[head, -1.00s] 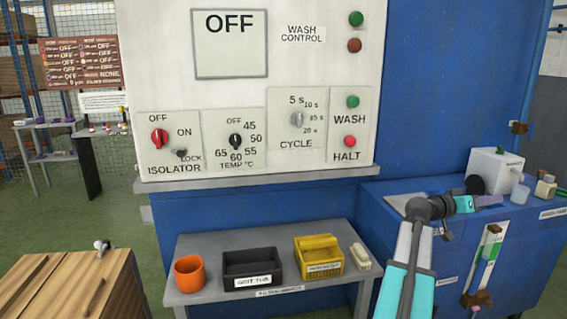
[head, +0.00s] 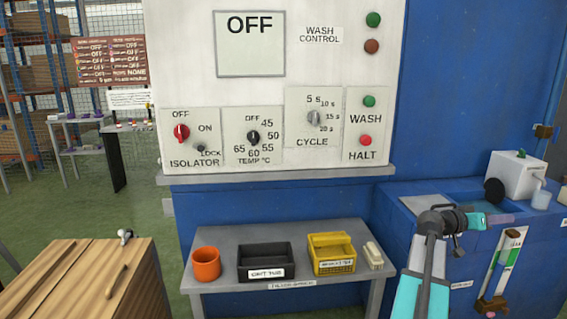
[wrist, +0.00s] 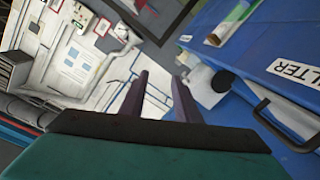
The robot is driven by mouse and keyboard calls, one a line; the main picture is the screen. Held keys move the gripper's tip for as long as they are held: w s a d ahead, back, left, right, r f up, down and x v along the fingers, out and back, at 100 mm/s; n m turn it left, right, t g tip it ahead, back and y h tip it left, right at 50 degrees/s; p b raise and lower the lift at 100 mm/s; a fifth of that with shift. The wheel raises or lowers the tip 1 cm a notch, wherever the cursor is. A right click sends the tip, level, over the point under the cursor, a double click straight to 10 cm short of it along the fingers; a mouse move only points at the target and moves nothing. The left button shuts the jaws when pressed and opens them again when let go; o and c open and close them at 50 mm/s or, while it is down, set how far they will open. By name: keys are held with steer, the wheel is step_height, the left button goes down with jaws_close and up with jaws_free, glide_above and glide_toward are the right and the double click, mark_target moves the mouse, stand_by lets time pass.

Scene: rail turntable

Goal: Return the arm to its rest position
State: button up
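My arm reaches up at the lower right of the head view and bends to the right at its top. My gripper (head: 503,219) points right, in front of the blue cabinet (head: 455,262); it is small there. In the wrist view the two dark purple fingers of my gripper (wrist: 158,86) stand apart with a gap between them. Nothing shows between them, so it is open and empty.
The wash control panel (head: 250,90) reads OFF. A grey bench (head: 220,236) carries an orange cup (head: 206,263), a black bin (head: 265,258) and a yellow bin (head: 331,250). A wooden crate (head: 85,285) stands lower left. Green floor (head: 60,205) is open at left.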

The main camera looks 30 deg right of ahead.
steer(key=w+a+f+n+t+y, duration=0.1)
steer(key=w+a+f+n, duration=0.1)
steer(key=w+a+f, duration=0.45)
steer(key=w+a+f+n+t+y, duration=0.15)
steer(key=w+f, duration=0.25)
steer(key=f, duration=0.6)
steer(key=w+a+f+n+t+y, duration=0.1)
steer(key=w+a+f, duration=0.45)
steer(key=f, duration=0.25)
steer(key=w+a+f+n+t+y, duration=0.1)
steer(key=w+a+f+n+y, duration=0.2)
steer(key=a+f, duration=1.1)
steer(key=w+a+f+n+t+y, duration=0.1)
steer(key=w+a+f+n+y, duration=0.25)
steer(key=a+f, duration=1.05)
steer(key=s+a+f+n+g+y, duration=0.15)
steer(key=s+a+f, duration=0.4)
steer(key=a, duration=0.65)
steer(key=s+a+f+n+g+y, duration=0.15)
steer(key=s+a+f, duration=0.25)
steer(key=s+a, duration=0.5)
steer(key=s+a+f+n+g+y, duration=0.1)
steer(key=s+a+f+n+y, duration=0.25)
steer(key=a, duration=1.05)
step_height(320, 180, up, 13)
steer(key=s+m+p, duration=0.1)
steer(key=p, duration=1.1)
steer(key=shift+s+f+g+h+p, duration=0.15)
steer(key=shift+s+g+h+p, duration=0.2)
steer(key=shift+g+p, duration=0.1)
